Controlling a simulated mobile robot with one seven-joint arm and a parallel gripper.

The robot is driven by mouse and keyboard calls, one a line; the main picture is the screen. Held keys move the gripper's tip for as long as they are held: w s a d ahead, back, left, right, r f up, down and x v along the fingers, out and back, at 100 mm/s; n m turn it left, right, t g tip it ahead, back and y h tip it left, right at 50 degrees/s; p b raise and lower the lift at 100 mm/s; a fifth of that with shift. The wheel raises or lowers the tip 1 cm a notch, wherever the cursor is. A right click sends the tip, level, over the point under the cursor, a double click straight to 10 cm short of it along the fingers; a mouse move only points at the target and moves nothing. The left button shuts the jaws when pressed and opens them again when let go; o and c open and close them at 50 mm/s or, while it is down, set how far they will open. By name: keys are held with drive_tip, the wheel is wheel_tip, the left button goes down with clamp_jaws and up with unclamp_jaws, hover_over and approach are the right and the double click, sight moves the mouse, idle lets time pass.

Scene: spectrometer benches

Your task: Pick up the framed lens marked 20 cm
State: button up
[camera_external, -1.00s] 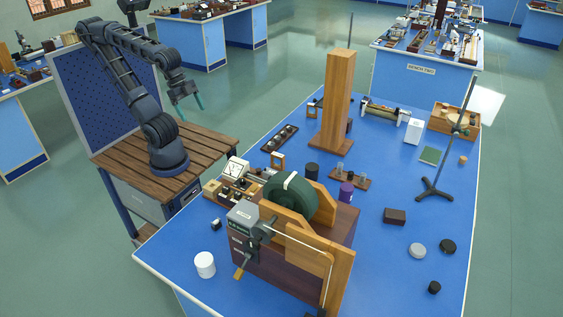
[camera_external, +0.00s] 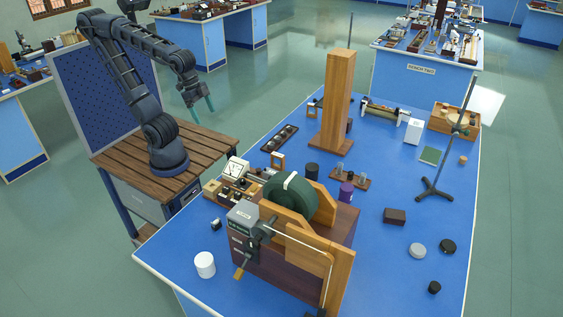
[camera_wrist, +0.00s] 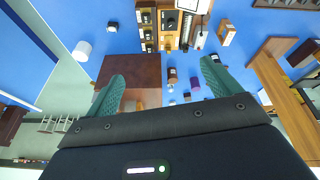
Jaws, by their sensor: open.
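Two small wooden-framed pieces stand on the blue bench in the external view. One framed piece (camera_external: 277,160) is left of the wooden pillar, and another framed piece (camera_external: 312,109) is farther back beside it. Both look like framed lenses, but no marking is readable. A small wooden piece (camera_wrist: 227,33) in the wrist view may be one of them; I cannot tell. My gripper (camera_external: 203,110) is open and empty, in the air left of the bench and well away from both frames. Its teal fingers (camera_wrist: 165,85) are spread apart in the wrist view.
A tall wooden pillar (camera_external: 337,100) stands near the frames. A tray of round pieces (camera_external: 280,138) lies left of it. A large wooden apparatus with a dark green wheel (camera_external: 290,197) and a meter box (camera_external: 235,168) crowd the near side. A stand (camera_external: 434,190) is at right.

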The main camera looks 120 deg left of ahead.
drive_tip(key=w+a+f+n+g, duration=0.1)
drive_tip(key=w+a+f+n, duration=0.3)
drive_tip(key=w, duration=0.3)
drive_tip(key=n+g, duration=0.3)
drive_tip(key=n, duration=0.8)
approach(278, 160)
drive_tip(key=shift+s+a+f, duration=0.25)
drive_tip(key=shift+s+a, duration=0.6)
drive_tip(key=shift+a, duration=0.05)
drive_tip(key=shift+n, duration=0.3)
wheel_tip(278, 160, down, 5)
drive_tip(key=shift+a+f, duration=0.1)
drive_tip(key=shift+f, duration=0.15)
drive_tip(key=shift+w+f, duration=0.2)
drive_tip(key=shift+f, duration=1.2)
drive_tip(key=shift+w+f, duration=0.15)
drive_tip(key=shift+f, duration=1.25)
drive_tip(key=c, duration=1.1)
